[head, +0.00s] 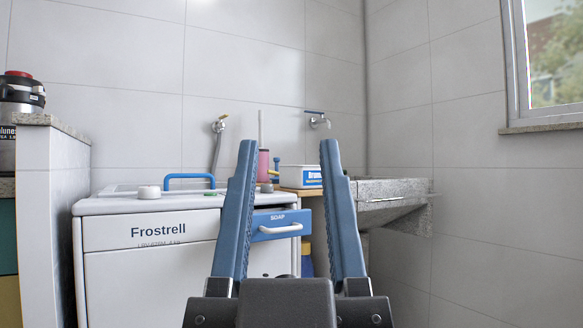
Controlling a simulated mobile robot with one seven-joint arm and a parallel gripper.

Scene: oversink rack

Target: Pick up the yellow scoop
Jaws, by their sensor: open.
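My gripper (288,143) is open and empty, its two blue fingers pointing up and away in the middle of the head view. The yellow scoop cannot be made out for certain. A small yellow piece (273,172) shows between the fingers, beside a pink container (263,166) at the back, and may be part of it. Another yellow patch (306,246) shows low, partly behind the right finger. Both are too small or too covered to identify. The fingers touch neither.
A white washer (150,285) with a blue-fronted soap drawer (280,225) stands at left centre. A white and blue box (300,176) sits behind the fingers. A stone sink (395,190) is at right. A counter wall (50,200) stands far left. The right-hand floor side looks clear.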

